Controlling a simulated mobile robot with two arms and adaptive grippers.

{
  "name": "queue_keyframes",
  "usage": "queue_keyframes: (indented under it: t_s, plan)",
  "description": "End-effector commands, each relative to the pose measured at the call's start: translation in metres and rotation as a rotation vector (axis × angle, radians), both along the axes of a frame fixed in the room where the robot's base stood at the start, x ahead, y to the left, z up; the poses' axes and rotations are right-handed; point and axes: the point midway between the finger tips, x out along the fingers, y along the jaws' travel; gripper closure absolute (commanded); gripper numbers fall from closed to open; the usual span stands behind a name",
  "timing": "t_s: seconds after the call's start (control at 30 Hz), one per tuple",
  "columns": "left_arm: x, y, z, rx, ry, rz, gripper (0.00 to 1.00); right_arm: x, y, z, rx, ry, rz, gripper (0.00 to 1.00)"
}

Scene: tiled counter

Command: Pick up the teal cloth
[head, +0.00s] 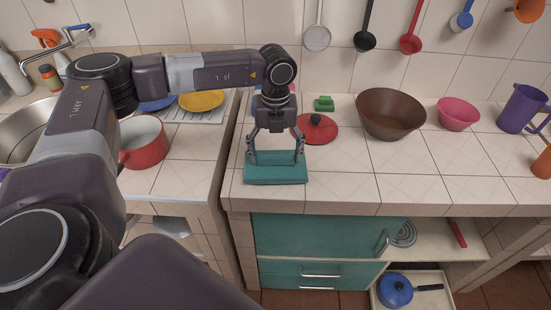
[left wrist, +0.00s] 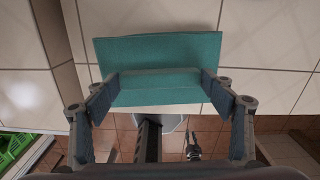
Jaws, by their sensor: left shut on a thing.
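The teal cloth (head: 276,172) is a flat rectangle at the front edge of the tiled counter. I cannot tell whether the cloth is clear of the counter.
A red lid (head: 318,128) and a green block (head: 324,103) lie behind the cloth. A brown bowl (head: 391,113), pink bowl (head: 457,113) and purple mug (head: 520,109) stand to the right. A red pot (head: 144,141) is on the left counter. Tiles right of the cloth are clear.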

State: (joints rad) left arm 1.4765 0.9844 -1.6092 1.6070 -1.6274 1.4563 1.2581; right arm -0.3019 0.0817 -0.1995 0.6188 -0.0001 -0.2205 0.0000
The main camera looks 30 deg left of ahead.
Motion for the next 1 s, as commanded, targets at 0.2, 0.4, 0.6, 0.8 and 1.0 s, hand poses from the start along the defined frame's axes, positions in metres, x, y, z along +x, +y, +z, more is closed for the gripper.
queue_keyframes:
  t_s: [0.2, 0.4, 0.6, 0.8, 1.0]
  plan:
    - [0.002, 0.000, 0.040, -0.001, -0.007, -0.001, 0.48, 0.003, 0.000, -0.010, 0.001, -0.004, 0.000, 0.72]
    - [0.002, -0.001, 0.099, -0.002, -0.008, -0.001, 0.48, 0.003, 0.001, -0.021, 0.001, -0.005, 0.000, 0.72]
    - [0.001, -0.001, 0.150, -0.001, -0.006, -0.002, 0.48, 0.003, 0.001, -0.028, 0.001, -0.005, 0.000, 0.72]
    - [0.000, -0.001, 0.180, -0.001, -0.002, -0.002, 0.48, 0.003, 0.002, -0.031, 0.002, -0.005, 0.000, 0.72]
    - [0.000, 0.000, 0.190, -0.001, -0.001, -0.002, 0.48, 0.003, 0.003, -0.031, 0.004, -0.004, -0.001, 0.72]
